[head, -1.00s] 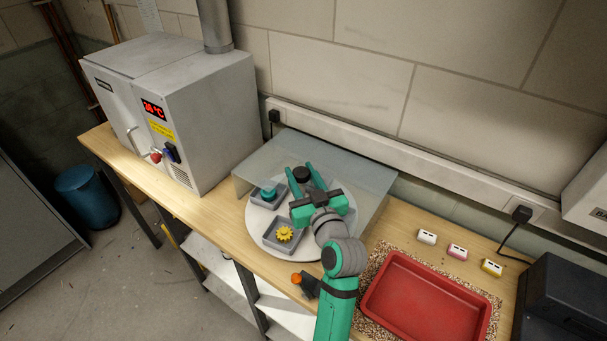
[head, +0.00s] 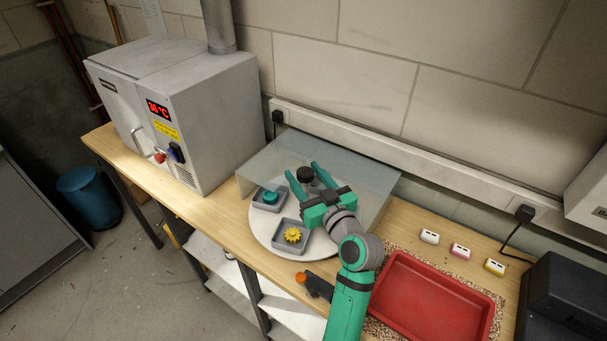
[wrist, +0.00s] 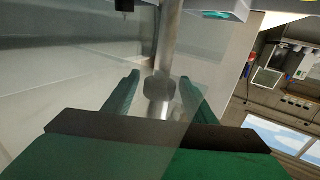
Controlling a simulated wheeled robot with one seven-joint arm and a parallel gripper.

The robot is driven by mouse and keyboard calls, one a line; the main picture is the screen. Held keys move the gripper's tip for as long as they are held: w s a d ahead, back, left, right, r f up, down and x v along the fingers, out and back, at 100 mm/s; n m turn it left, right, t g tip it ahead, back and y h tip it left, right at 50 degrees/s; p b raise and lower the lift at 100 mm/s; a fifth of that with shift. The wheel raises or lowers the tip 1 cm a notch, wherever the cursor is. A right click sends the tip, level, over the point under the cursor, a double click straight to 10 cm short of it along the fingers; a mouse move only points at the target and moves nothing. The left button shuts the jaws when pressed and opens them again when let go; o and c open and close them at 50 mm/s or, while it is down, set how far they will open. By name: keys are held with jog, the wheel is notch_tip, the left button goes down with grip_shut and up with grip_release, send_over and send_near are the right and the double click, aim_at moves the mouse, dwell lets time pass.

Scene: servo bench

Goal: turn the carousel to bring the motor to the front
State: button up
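The carousel (head: 262,232) is a pale round disc on the bench. A grey tray with a yellow gear (head: 292,235) is at its front. Another tray, with a teal round part (head: 270,197), is at its left. I cannot make out the motor; my arm hides the disc's right side. My gripper (head: 305,172) is over the back of the disc, fingers apart, with a black-topped post (head: 306,174) between them. In the wrist view a grey metal post (wrist: 160,95) stands between the open fingers, with gaps apparent on both sides; contact is unclear.
A clear cover (head: 270,155) stands over the back of the carousel, close around my gripper. A grey oven (head: 190,110) is at left. An orange-tipped dark device (head: 315,285) lies at the front edge.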

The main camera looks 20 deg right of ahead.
jog(key=shift+s+r, duration=0.1)
jog(key=s, duration=0.7)
jog(key=s+d, duration=0.1)
jog(key=s, duration=0.2)
jog(key=shift+s, duration=0.3)
